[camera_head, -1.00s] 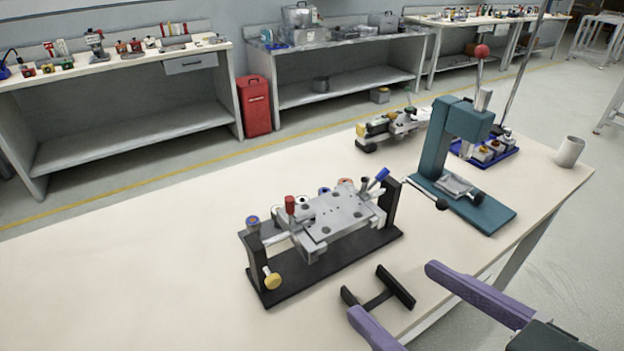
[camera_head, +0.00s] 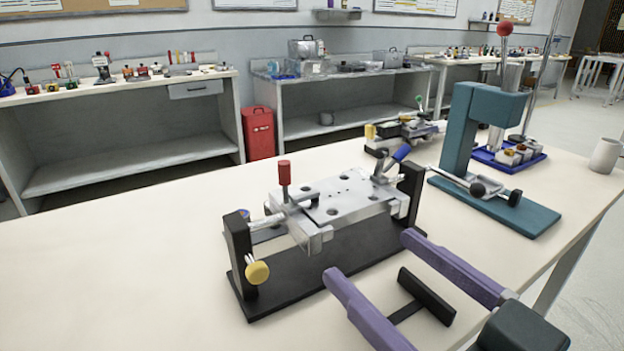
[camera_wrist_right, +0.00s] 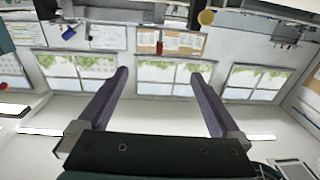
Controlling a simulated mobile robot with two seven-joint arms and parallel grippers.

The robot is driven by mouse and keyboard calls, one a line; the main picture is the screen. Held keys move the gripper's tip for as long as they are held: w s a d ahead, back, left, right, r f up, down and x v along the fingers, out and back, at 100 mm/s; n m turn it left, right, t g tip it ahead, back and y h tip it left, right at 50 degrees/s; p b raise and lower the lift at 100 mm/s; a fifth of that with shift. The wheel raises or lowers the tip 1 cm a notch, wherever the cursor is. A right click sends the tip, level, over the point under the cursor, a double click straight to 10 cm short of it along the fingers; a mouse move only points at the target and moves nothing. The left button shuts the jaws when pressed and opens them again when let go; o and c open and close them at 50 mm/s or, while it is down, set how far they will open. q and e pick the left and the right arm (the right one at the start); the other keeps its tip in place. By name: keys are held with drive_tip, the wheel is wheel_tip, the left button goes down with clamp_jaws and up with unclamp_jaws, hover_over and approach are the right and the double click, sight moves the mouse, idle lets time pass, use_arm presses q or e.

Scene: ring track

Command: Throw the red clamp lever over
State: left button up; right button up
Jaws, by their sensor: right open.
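The red clamp lever (camera_head: 285,172) stands upright at the left part of a grey metal plate (camera_head: 345,197). The plate is held between the black end posts of a fixture on the table. My right gripper (camera_head: 374,256) is open and empty, with two purple fingers in front of the fixture's near side, to the right of the lever and apart from it. In the right wrist view, which looks upside down, the lever (camera_wrist_right: 170,42) shows beyond the open fingers (camera_wrist_right: 159,75). My left gripper is not in view.
A yellow knob (camera_head: 257,272) is on the fixture's near left post, and a blue handle (camera_head: 401,152) at its right. A teal press (camera_head: 487,140) stands to the right. The table's left side is clear.

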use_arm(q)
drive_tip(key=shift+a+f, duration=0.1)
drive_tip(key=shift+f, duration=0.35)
use_arm(e)
drive_tip(key=shift+x, duration=1.05)
drive_tip(key=s+d+r+m+g+h+p, duration=0.3)
drive_tip(key=s+d+r+g+h+p, duration=0.25)
drive_tip(key=s+d+p, duration=0.35)
drive_tip(key=s+d+r+m+g+h+p, duration=0.35)
drive_tip(key=s+d+g+h+p, duration=0.3)
drive_tip(key=s, duration=0.45)
use_arm(q)
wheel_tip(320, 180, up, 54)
drive_tip(key=p, duration=3.7)
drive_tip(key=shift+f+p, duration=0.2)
drive_tip(key=shift+p, duration=0.1)
use_arm(e)
wheel_tip(320, 180, up, 36)
drive_tip(key=t+y, duration=0.1)
drive_tip(key=shift+n, duration=0.45)
